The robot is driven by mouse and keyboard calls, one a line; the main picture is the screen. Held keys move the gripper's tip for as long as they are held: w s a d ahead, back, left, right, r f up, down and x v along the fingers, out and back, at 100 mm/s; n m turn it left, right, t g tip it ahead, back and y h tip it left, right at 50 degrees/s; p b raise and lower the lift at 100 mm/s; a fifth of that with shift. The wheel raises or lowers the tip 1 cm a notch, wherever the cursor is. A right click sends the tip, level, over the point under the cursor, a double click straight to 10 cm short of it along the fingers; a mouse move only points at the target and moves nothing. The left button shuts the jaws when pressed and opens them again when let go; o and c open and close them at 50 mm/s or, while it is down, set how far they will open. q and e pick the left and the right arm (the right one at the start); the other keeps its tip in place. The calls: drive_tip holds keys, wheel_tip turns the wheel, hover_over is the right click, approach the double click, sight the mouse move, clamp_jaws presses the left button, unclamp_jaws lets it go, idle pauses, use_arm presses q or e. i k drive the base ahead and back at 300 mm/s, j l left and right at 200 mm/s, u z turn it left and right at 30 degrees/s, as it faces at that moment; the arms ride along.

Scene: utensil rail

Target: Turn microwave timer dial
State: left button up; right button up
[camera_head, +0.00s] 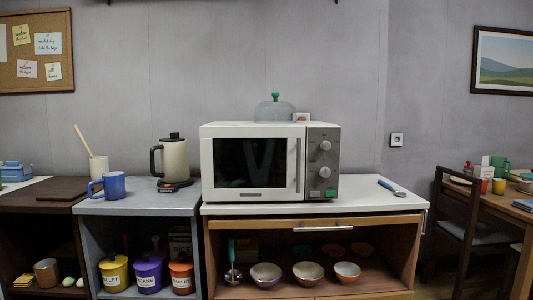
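A white microwave (253,131) stands on a white countertop, its dark door shut. Its grey control panel (322,188) is on the right side of the front. Two round light dials sit on the panel, an upper dial (326,145) and a lower dial (324,172). The markings are too small to tell which is the timer. A green button (331,193) is below them. Neither of my grippers shows in the head view, and nothing blocks the panel.
The white counter (365,206) is clear right of the microwave except for a blue-handled utensil (388,186). A drawer handle (322,227) sticks out below. A kettle (174,158) and blue mug (113,185) stand left. A chair (458,230) is at right.

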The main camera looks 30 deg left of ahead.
sight(324, 172)
drive_tip(key=i+l, duration=0.15)
drive_tip(key=l, duration=0.25)
drive_tip(key=i+l, duration=0.1)
drive_tip(key=l, duration=0.35)
drive_tip(key=i+l+u, duration=0.1)
drive_tip(key=l, duration=0.3)
